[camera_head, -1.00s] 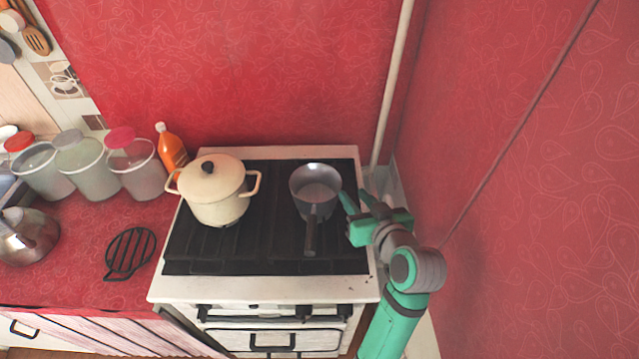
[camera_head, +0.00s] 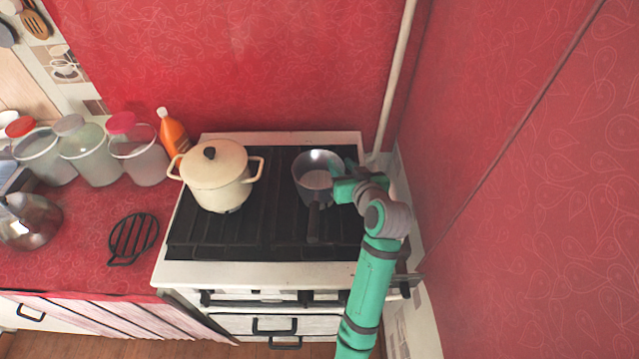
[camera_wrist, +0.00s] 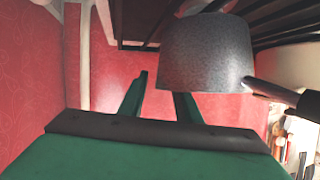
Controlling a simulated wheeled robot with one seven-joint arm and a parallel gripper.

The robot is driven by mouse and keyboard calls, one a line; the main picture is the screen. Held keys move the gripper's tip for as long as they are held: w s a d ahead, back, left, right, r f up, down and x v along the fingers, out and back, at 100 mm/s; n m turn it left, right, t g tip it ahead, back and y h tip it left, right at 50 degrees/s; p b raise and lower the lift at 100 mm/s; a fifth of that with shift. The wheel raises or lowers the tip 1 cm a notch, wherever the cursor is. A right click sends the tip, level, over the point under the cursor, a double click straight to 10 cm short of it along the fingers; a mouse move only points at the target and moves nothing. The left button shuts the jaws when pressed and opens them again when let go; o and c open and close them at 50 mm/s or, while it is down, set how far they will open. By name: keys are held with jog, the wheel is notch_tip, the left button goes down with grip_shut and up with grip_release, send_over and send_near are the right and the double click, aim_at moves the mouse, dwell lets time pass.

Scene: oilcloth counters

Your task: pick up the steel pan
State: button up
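The steel pan (camera_head: 318,165) stands upright on the black stove grate, right of centre, its dark handle (camera_head: 314,220) pointing toward the front. My gripper (camera_head: 337,178) is at the pan's right rim. In the wrist view, the pan (camera_wrist: 206,55) appears upside down, its handle toward the right. My two green fingers (camera_wrist: 160,85) are apart. One is beside the pan; the other's tip is hidden behind the pan's wall, seemingly inside the rim. I cannot tell whether either finger touches it.
A cream lidded pot (camera_head: 215,180) stands left of the pan on the stove (camera_head: 240,274). A pipe (camera_head: 392,80) and red wall are close on the right. An orange bottle (camera_head: 173,133), jars, a kettle (camera_head: 28,222) and a black trivet (camera_head: 133,238) are on the left counter.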

jog(key=shift+w+a+f, duration=0.1)
jog(key=shift+w, duration=0.25)
jog(key=shift+s+a, duration=0.1)
jog(key=shift+a, duration=0.05)
jog(key=c, duration=0.7)
jog(key=shift+s+d, duration=0.1)
jog(key=shift+d, duration=0.25)
grip_shut()
jog(key=shift+a, duration=0.2)
